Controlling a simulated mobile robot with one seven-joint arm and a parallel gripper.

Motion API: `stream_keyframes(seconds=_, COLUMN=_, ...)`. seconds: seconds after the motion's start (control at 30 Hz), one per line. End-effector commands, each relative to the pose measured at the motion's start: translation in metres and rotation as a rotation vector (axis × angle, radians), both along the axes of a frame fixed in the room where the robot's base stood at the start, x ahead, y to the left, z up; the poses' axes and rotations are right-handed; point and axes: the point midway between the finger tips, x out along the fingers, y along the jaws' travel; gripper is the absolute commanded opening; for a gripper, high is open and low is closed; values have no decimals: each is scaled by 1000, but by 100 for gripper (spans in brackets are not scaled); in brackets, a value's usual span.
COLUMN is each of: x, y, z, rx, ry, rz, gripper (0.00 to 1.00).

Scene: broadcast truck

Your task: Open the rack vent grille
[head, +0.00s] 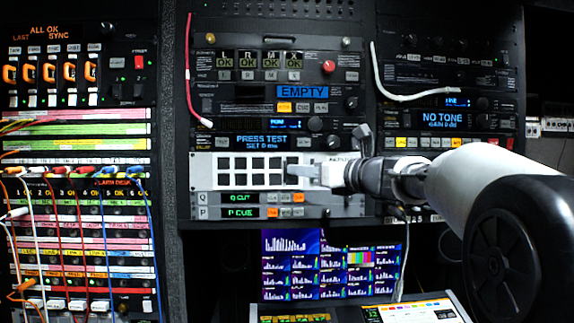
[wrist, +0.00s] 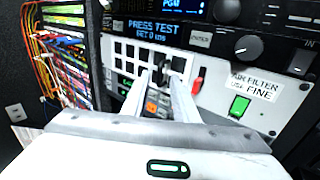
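The rack vent grille (head: 248,168) is a pale panel with two rows of dark square openings, below the "PRESS TEST" display. It also shows in the wrist view (wrist: 127,58), ahead and left of the fingers. My gripper (head: 296,173) is at the right end of the openings. In the wrist view my gripper (wrist: 164,76) has its two fingers apart, with the tips close to the panel. A small dark piece (wrist: 167,65) shows around the tips. I cannot tell whether the fingers touch it. My arm hides the panel's right part in the head view.
In the wrist view, a red piece (wrist: 198,82), a green switch (wrist: 239,106) and an "AIR FILTER USE FINE" label (wrist: 257,85) are on the panel's right. Patch cables (head: 75,220) hang at the left. Monitors (head: 333,265) stand below. A white cable (head: 410,95) hangs at upper right.

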Motion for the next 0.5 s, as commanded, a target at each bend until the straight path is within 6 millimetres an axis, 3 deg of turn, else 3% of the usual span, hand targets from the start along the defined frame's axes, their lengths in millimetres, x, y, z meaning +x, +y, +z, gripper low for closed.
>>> stream_keyframes(seconds=0.2, x=29, y=20, z=1, rx=-1, ry=-1, rz=2, gripper=26)
stream_keyframes(seconds=0.5, x=39, y=26, z=0, rx=-2, ry=-1, rz=0, gripper=26)
